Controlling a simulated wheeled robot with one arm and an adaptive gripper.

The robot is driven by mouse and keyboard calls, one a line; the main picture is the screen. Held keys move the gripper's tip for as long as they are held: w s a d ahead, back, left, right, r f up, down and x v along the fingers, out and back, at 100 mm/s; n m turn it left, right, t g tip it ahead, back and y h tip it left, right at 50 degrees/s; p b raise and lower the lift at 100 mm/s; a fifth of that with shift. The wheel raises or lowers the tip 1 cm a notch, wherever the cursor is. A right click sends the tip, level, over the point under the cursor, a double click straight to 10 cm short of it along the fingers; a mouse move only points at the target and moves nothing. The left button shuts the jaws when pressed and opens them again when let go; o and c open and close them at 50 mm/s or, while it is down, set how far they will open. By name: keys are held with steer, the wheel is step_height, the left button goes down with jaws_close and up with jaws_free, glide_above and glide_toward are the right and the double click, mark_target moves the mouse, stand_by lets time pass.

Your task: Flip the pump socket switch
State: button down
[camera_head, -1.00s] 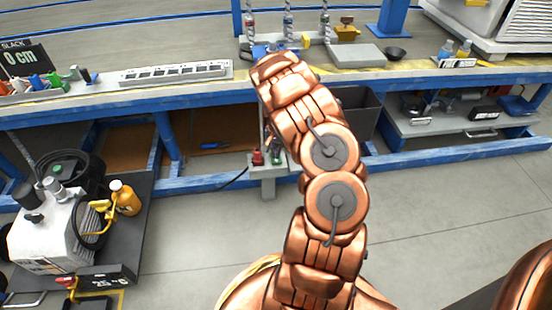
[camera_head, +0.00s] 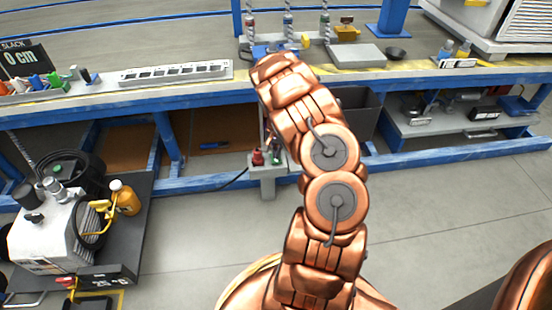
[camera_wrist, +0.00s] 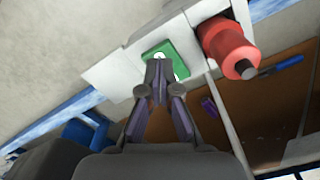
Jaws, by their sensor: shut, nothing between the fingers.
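A pale socket box (camera_head: 267,185) stands on a post below the workbench, with a red plug (camera_head: 257,157) and a small green part (camera_head: 277,156) on top. In the wrist view, the green square (camera_wrist: 176,52) with a whitish round mark sits on the pale box (camera_wrist: 113,74). The red plug (camera_wrist: 228,48) stands to its right. My gripper (camera_wrist: 158,72) is shut and empty. Its fingertips overlap the lower part of the green square and hide some of it; I cannot tell whether they touch it.
The blue-edged workbench (camera_head: 180,90) runs above the box, with bins and shelves beneath. A dark cable (camera_head: 234,179) leaves the box to the left. The floor (camera_head: 440,210) at right is clear.

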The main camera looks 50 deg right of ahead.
mark_target(277, 161)
steer(key=shift+f, duration=1.15)
stand_by(0.9)
steer(key=shift+r+p, duration=1.2)
steer(key=shift+r, duration=2.3)
